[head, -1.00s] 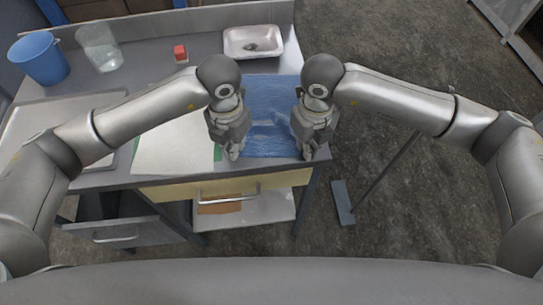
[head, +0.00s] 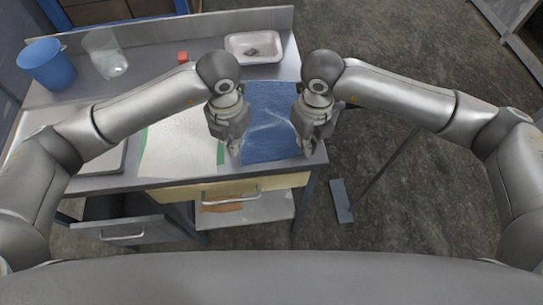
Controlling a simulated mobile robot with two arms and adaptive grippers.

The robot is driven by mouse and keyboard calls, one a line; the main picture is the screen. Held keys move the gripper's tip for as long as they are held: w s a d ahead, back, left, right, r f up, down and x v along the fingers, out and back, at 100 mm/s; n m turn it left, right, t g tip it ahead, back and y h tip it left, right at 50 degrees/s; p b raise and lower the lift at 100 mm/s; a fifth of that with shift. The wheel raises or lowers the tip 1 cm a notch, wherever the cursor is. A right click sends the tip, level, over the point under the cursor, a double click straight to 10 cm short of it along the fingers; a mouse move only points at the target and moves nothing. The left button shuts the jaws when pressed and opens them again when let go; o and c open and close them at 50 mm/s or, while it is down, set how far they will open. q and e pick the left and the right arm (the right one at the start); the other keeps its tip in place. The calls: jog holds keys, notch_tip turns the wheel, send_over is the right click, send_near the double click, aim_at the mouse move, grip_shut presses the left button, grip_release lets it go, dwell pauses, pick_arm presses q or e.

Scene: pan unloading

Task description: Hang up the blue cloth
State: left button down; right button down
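The blue cloth (head: 270,128) lies spread on the right end of the metal workbench, its near edge at the bench's front edge. My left gripper (head: 235,152) is at the cloth's near left corner, pointing down. My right gripper (head: 307,151) is at the near right corner, also pointing down. The fingers are small and partly hidden by the gripper bodies, so I cannot tell whether either is open or shut, or whether they hold the cloth.
A white sheet with green edges (head: 180,150) lies left of the cloth. A metal tray (head: 254,47), red block (head: 183,57), clear container (head: 107,56) and blue bucket (head: 47,64) stand behind. A yellow drawer front (head: 170,194) is below. A stand foot (head: 341,201) is on the floor at right.

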aim_at(248, 160)
pick_arm(q)
jog(key=c, duration=2.1)
grip_release()
jog(key=shift+r, duration=0.15)
jog(key=o, duration=1.1)
jog(key=shift+c, duration=0.2)
jog(key=shift+c, duration=0.8)
jog(key=shift+d+r, duration=0.15)
jog(key=shift+r, duration=0.15)
jog(key=shift+c, duration=0.7)
notch_tip(248, 160, up, 5)
jog(key=d+n, duration=0.2)
jog(key=d, duration=0.1)
jog(key=shift+s+a+f, duration=0.1)
jog(key=shift+s+f, duration=0.05)
jog(key=shift+f, duration=1.5)
jog(key=shift+s+a+f, duration=0.1)
jog(key=shift+s+f, duration=0.05)
jog(key=shift+f, duration=1.5)
jog(key=shift+s+a+f, duration=0.1)
jog(key=shift+s+f, duration=0.05)
jog(key=shift+f, duration=1.5)
jog(key=shift+c, duration=0.4)
